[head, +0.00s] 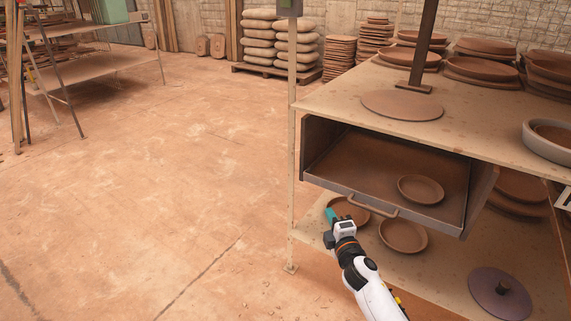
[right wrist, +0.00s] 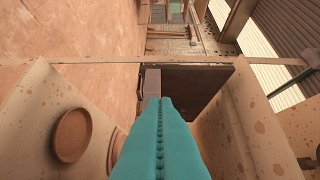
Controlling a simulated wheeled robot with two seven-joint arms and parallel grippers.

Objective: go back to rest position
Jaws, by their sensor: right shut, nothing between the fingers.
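My right gripper (head: 331,215) has teal fingers and is at the lower middle of the head view, just left of the open drawer's front. In the right wrist view its fingers (right wrist: 158,120) are pressed together with nothing between them. The gripper appears apart from the drawer handle (head: 372,207). My left gripper is not in view.
The drawer (head: 330,180) is pulled out under the tabletop (head: 470,130) and holds a clay plate (head: 420,189). More plates (head: 403,235) lie on the lower shelf. A thin post (head: 291,140) stands at the table's left. The floor (head: 150,170) left of it is clear.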

